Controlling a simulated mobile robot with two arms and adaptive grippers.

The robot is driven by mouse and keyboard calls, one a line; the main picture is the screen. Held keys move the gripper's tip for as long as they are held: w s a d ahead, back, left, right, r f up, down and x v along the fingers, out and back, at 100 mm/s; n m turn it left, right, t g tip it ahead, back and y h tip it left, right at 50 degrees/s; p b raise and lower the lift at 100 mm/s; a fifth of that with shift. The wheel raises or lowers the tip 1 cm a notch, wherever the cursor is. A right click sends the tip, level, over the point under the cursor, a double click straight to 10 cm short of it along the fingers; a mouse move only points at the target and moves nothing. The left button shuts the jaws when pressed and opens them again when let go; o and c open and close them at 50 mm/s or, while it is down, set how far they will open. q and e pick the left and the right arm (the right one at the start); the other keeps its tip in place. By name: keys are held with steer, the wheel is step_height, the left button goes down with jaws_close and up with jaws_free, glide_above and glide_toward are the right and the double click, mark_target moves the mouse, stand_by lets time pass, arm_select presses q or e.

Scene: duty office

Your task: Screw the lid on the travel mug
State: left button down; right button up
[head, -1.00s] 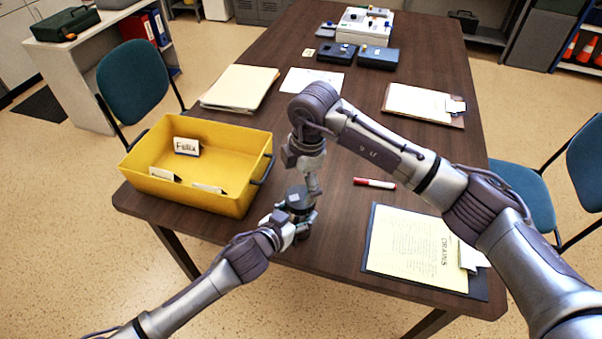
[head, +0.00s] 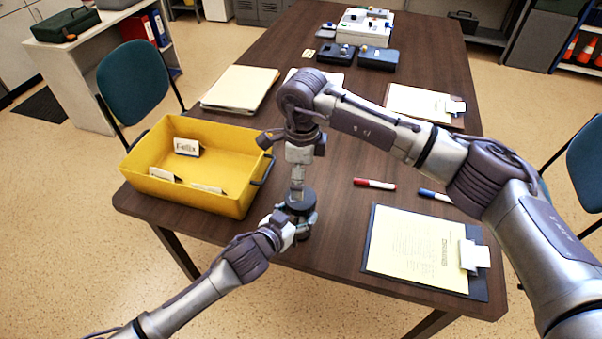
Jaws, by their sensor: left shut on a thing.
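The travel mug (head: 303,235) stands upright at the near edge of the table, mostly hidden by my grippers. A dark round lid (head: 306,209) shows at its top; I cannot tell how tightly it sits. My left gripper (head: 297,224) comes in from the left, low, and is shut on the mug's body. My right gripper (head: 298,194) points straight down over the lid, with its fingertips at or just above the lid's top. The fingers look close together, but whether they grip the lid is too small to tell.
A yellow bin (head: 225,203) with name cards stands just left of the mug. A red marker (head: 375,184), a blue marker (head: 434,195) and a clipboard (head: 376,267) lie to the right. Folders (head: 240,88) and dark boxes (head: 378,58) are farther back.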

mark_target(295, 220)
steer(key=n, duration=0.2)
steer(key=shift+r+n, duration=0.1)
steer(key=shift+n, duration=0.3)
steer(key=shift+w+f, duration=0.1)
steer(key=shift+f, duration=3.9)
steer(key=c, duration=1.2)
steer(key=m, duration=0.5)
